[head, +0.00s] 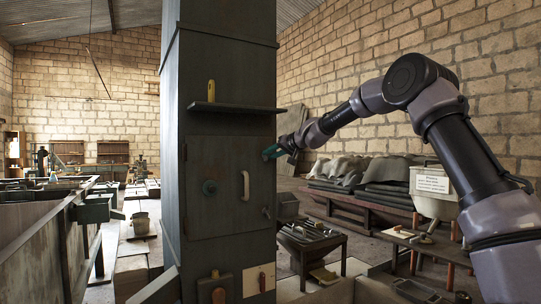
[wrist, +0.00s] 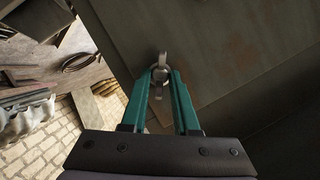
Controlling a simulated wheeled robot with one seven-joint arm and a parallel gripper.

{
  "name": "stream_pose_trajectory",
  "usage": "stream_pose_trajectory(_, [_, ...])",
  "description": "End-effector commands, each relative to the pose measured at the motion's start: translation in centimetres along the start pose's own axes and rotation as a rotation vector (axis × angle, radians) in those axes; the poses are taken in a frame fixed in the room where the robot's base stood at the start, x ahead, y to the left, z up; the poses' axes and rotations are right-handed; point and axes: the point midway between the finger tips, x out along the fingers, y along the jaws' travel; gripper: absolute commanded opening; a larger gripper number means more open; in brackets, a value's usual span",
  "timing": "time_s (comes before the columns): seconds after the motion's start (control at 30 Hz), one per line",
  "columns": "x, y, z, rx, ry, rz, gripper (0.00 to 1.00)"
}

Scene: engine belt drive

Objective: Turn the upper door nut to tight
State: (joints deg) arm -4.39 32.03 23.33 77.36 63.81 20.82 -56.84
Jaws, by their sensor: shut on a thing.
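The upper door nut (wrist: 160,60) shows in the wrist view as a small pale metal piece at the fingertips, seen against the dark steel. My gripper (wrist: 161,77) has teal fingers closed on it from both sides. In the head view my gripper (head: 271,153) is at the upper right edge of the grey-green door (head: 225,160), and the upper nut is hidden behind it there. The lower door nut (head: 266,212) sticks out at the door's lower right edge. I cannot tell how tight the upper nut is.
A tool-laden table (head: 310,235) stands to the right of the cabinet. Open air surrounds my arm.

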Motion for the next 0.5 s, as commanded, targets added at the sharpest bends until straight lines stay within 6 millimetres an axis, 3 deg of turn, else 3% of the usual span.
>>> stream_pose_trajectory(0.5, [0.01, 0.61, 0.04, 0.455, 0.002, -0.187, 0.0])
